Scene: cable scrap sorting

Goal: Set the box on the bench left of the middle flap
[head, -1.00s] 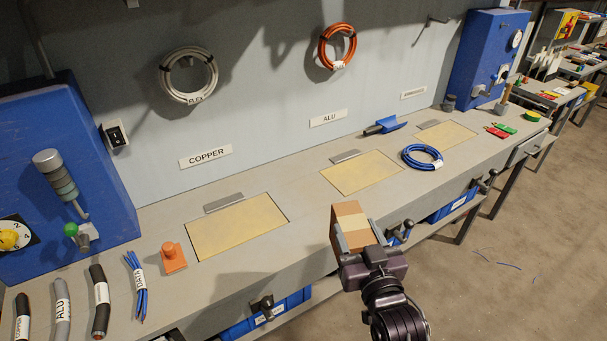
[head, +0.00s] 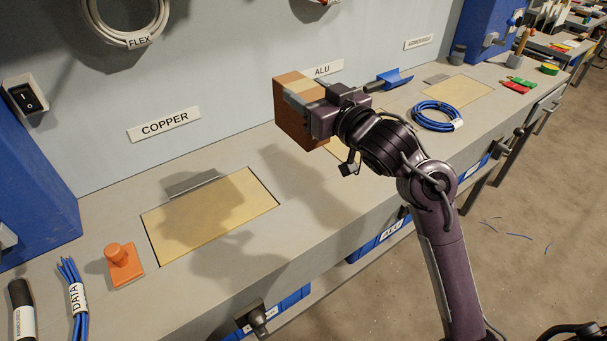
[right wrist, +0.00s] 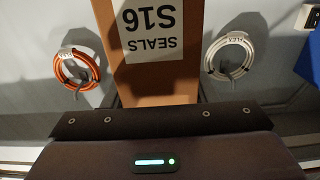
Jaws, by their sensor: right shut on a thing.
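The box (head: 296,125) is a brown cardboard carton with a paler tape strip. My right gripper (head: 308,98) is shut on it and holds it above the bench (head: 300,190), in front of the ALU sign. In the right wrist view the box (right wrist: 158,85) carries a white label reading SEALS S16, upside down. The middle flap (head: 336,148) is a yellowish panel in the bench top, mostly hidden behind the box and my right arm.
The left flap (head: 210,215) lies below the COPPER sign, with an orange stamp-like object (head: 123,265) to its left. Grey bench top between the left and middle flaps is bare. A blue cable coil (head: 437,115) and blue scoop (head: 390,79) lie to the right.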

